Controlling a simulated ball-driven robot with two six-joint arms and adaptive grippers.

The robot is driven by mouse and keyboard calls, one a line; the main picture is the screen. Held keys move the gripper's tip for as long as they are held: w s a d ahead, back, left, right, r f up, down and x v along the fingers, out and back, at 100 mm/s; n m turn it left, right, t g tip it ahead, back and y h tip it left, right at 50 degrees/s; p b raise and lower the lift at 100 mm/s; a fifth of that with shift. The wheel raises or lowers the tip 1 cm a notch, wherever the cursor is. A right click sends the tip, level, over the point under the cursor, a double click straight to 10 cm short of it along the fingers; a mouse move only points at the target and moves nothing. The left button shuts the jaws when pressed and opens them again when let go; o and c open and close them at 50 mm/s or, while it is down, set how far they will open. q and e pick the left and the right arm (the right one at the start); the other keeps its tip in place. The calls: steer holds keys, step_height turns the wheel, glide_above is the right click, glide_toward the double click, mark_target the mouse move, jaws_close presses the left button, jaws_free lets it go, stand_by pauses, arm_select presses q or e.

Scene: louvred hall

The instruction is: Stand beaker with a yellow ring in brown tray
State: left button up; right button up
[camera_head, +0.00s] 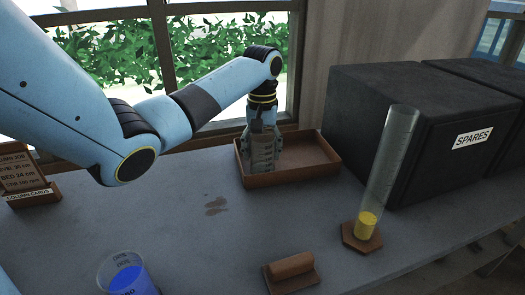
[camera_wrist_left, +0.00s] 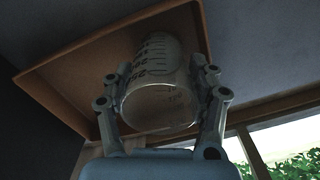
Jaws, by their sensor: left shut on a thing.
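My left gripper (camera_head: 263,146) points down over the left part of the brown tray (camera_head: 298,177). It is shut on a clear beaker (camera_head: 262,160), with a finger on each side. In the left wrist view the beaker (camera_wrist_left: 158,88) shows dark printed marks and sits between the fingers, with the brown tray (camera_wrist_left: 62,82) behind it. The beaker looks upright and inside the tray's outline. I cannot tell whether its base touches the tray floor. I cannot make out a yellow ring on it. My right gripper is in neither view.
A tall measuring cylinder (camera_head: 390,165) with yellow liquid stands right of the tray, near black boxes (camera_head: 420,120), one marked SPARES. A beaker of blue liquid (camera_head: 128,278) and a brown block (camera_head: 290,272) are at the front. A sign (camera_head: 22,175) stands far left.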

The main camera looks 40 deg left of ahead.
arm_select(q)
steer(key=shift+f, duration=0.1)
steer(key=o, duration=1.3)
steer(key=shift+c, duration=0.2)
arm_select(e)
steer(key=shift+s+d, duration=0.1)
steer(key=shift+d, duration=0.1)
arm_select(q)
steer(key=shift+r, duration=0.35)
step_height(320, 180, up, 12)
steer(key=p, duration=0.5)
steer(key=shift+f, duration=0.25)
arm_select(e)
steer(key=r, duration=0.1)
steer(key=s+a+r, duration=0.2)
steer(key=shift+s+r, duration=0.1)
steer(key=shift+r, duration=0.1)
